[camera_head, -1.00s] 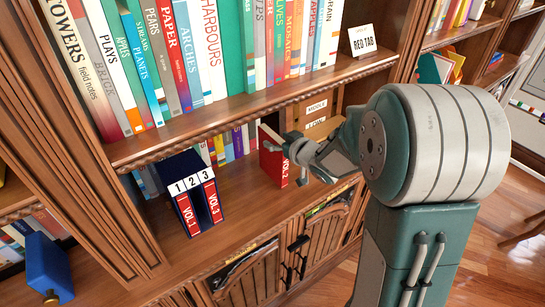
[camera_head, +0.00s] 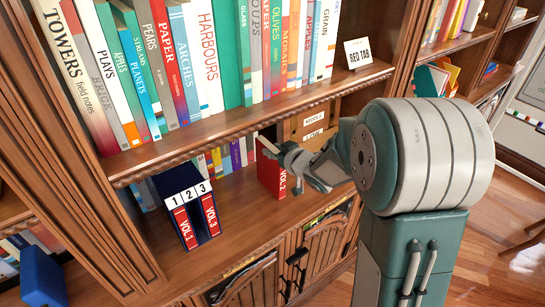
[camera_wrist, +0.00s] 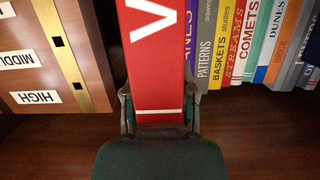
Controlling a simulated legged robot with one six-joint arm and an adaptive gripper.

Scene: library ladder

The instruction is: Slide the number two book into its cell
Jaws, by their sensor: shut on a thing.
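The red number two book (camera_head: 272,172), its spine marked VOL. 2, stands upright on the lower shelf right of the slipcase. My gripper (camera_head: 277,158) is shut on it. In the wrist view the red spine (camera_wrist: 162,75) of this book sits between the fingers of my gripper (camera_wrist: 162,108). The dark blue slipcase (camera_head: 185,183) has cells labelled 1, 2 and 3. The VOL. 1 book (camera_head: 187,229) is in the left cell and the VOL. 3 book (camera_head: 210,215) in the right cell. The middle cell between them is a dark gap.
A wooden box with MIDDLE and LOW labels (camera_head: 312,128) stands right of the held book. Several books stand behind it on the lower shelf. The upper shelf edge (camera_head: 240,118) overhangs. Shelf room (camera_head: 240,195) is free between slipcase and held book.

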